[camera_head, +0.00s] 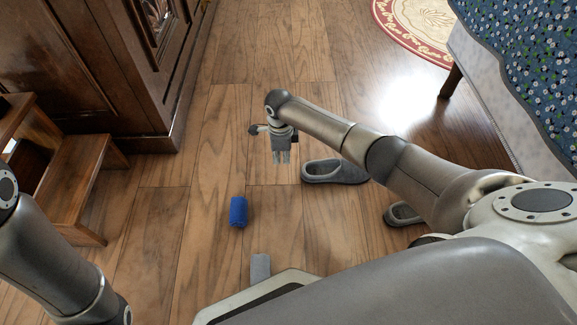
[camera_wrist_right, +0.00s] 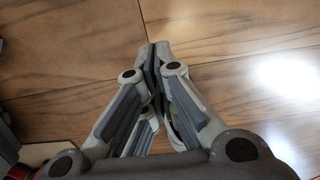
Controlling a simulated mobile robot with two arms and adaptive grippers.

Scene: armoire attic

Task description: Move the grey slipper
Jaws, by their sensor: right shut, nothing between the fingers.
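A grey slipper (camera_head: 335,172) lies on the wooden floor in the head view, just right of my right gripper. A second grey slipper (camera_head: 402,213) lies nearer, partly hidden by my right arm. My right gripper (camera_head: 281,160) points down above the floor, left of the first slipper and apart from it in the picture. In the right wrist view its fingers (camera_wrist_right: 158,50) are shut together with nothing between them, and no slipper shows there. My left arm comes in at the lower left of the head view; its gripper is out of the picture.
A blue rolled object (camera_head: 238,211) and a small grey block-like object (camera_head: 260,267) lie on the floor. A dark wooden armoire (camera_head: 125,75) and wooden steps (camera_head: 75,165) stand at left. A bed with a blue floral cover (camera_head: 530,60) is at right. A round rug (camera_head: 420,25) lies far off.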

